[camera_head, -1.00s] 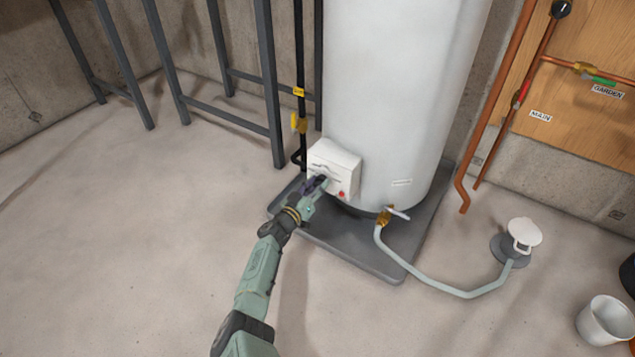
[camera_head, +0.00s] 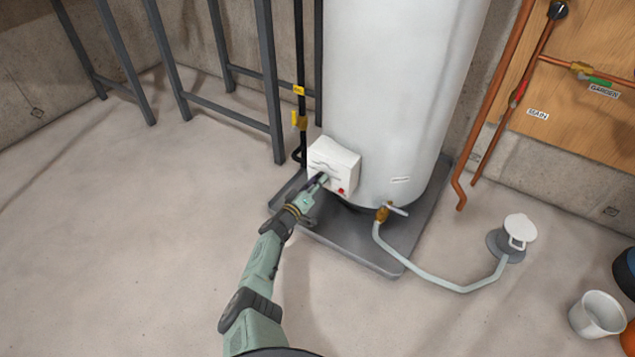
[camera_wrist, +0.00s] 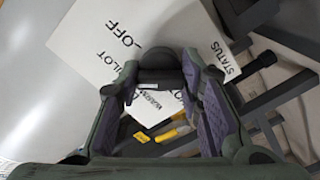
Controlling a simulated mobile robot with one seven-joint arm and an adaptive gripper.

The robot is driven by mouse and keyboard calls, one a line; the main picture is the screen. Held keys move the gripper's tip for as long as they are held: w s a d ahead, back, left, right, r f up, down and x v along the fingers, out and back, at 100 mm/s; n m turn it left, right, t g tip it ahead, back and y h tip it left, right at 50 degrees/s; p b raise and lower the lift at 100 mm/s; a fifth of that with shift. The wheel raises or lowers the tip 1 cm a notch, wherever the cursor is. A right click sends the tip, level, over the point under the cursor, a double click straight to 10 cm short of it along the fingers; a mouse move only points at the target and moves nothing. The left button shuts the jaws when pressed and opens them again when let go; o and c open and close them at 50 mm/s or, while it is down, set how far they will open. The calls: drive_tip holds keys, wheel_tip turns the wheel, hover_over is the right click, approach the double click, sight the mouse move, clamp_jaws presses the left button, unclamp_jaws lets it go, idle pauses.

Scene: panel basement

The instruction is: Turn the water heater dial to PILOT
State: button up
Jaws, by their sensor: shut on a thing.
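The white control box (camera_head: 333,163) sits low on the front of the water heater (camera_head: 385,90). My gripper (camera_head: 322,180) reaches its front face from the lower left. In the wrist view, my gripper (camera_wrist: 160,78) has its two purple-padded fingers on either side of the dark dial (camera_wrist: 158,60), shut on it. The labels OFF (camera_wrist: 122,33), PILOT (camera_wrist: 103,66) and STATUS (camera_wrist: 221,55) show around the dial, and WARM is partly covered by the fingers. The dial's pointer mark is hidden, so its setting cannot be told.
A red button (camera_head: 341,190) is on the box, right of my gripper. A brass drain valve (camera_head: 383,214) with a hose (camera_head: 435,284) is to the right. A black pipe with a yellow valve (camera_head: 300,121) and a grey metal frame (camera_head: 270,90) stand left. Floor at left is clear.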

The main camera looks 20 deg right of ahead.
drive_tip(key=o, duration=1.1)
drive_tip(key=shift+o, duration=0.2)
drive_tip(key=v, duration=0.7)
drive_tip(key=shift+s+a, duration=0.2)
